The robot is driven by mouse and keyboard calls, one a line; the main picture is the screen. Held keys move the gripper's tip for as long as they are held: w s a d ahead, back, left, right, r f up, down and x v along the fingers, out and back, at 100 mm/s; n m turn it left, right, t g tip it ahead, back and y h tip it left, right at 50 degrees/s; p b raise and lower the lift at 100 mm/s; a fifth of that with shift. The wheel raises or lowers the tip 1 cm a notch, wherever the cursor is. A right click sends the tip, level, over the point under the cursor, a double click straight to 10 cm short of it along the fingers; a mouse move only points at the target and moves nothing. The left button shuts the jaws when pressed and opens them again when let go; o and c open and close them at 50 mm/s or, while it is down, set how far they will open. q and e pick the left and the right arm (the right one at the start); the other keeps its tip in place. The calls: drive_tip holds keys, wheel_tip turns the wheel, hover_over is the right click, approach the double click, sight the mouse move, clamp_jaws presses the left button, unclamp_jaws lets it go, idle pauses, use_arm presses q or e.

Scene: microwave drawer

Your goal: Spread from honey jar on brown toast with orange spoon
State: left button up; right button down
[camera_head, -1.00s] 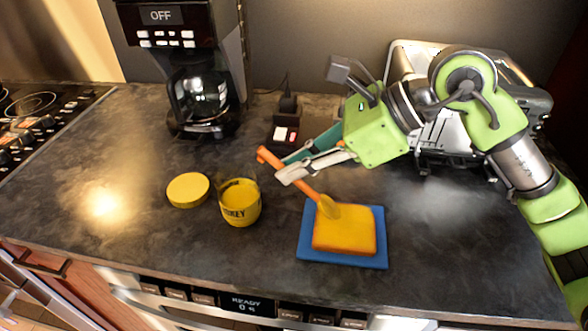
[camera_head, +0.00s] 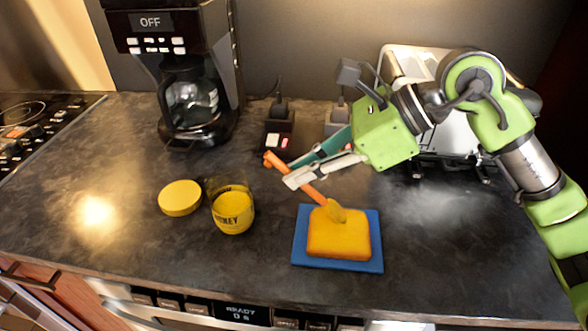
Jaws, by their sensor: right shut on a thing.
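The brown toast (camera_head: 338,238) lies on a blue board (camera_head: 371,266) on the counter, and its top looks orange-yellow. My right gripper (camera_head: 291,173) is shut on the handle of the orange spoon (camera_head: 313,192). The spoon slants down to the right, and its yellow-coated bowl end is over the toast's upper edge, seemingly touching it. The open honey jar (camera_head: 232,208) stands upright left of the board, with yellow contents. Its yellow lid (camera_head: 180,198) lies flat to the jar's left. My left gripper is not in view.
A coffee maker (camera_head: 190,75) stands at the back left and a silver toaster (camera_head: 447,147) at the back right, behind my right arm. A power outlet block (camera_head: 278,140) sits at the back. A cooktop (camera_head: 40,125) is at far left. The counter right of the board is clear.

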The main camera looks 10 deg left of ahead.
drive_tip(key=shift+d+f, duration=0.15)
drive_tip(key=shift+d, duration=0.2)
drive_tip(key=shift+d+b, duration=0.35)
drive_tip(key=shift+d, duration=1.05)
drive_tip(key=shift+a, duration=0.1)
drive_tip(key=shift+a, duration=1.45)
drive_tip(key=shift+a, duration=0.15)
drive_tip(key=shift+a, duration=1.2)
